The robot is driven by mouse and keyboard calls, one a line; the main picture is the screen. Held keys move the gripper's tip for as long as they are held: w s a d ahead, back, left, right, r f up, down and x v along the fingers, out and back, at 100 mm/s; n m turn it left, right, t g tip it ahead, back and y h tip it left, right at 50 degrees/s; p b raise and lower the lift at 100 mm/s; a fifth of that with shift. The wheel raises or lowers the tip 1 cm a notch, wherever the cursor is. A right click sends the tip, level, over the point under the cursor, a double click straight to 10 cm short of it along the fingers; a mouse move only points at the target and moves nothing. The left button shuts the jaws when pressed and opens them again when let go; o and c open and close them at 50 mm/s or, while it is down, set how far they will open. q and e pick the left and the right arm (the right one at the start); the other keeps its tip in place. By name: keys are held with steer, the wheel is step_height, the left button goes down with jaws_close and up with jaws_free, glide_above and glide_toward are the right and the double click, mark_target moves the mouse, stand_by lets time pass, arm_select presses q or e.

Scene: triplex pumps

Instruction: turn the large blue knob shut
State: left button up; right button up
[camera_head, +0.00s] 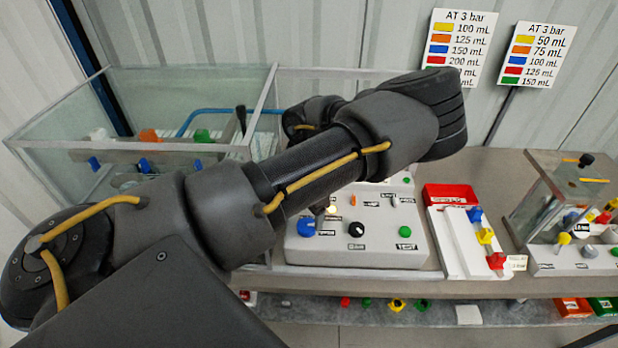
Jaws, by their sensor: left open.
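The large blue knob (306,226) sits at the left front of a pale grey control box (390,255) on the bench. Its turn position cannot be told from here. My left arm crosses the picture from the lower left and folds back above the box. My left gripper (322,208) is mostly hidden behind the forearm; only a small part seems to show close to the knob. It is open, and whether it touches the knob cannot be told. My right gripper is not in view.
A black knob (356,230) and a green button (404,231) share the box. A white rack with coloured valves (484,236) stands to its right, with a clear tank (553,195) beyond. A glass tank (60,130) is at left. Two label signs (457,47) hang behind.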

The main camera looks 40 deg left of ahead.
arm_select(q)
steer(key=shift+f, duration=1.85)
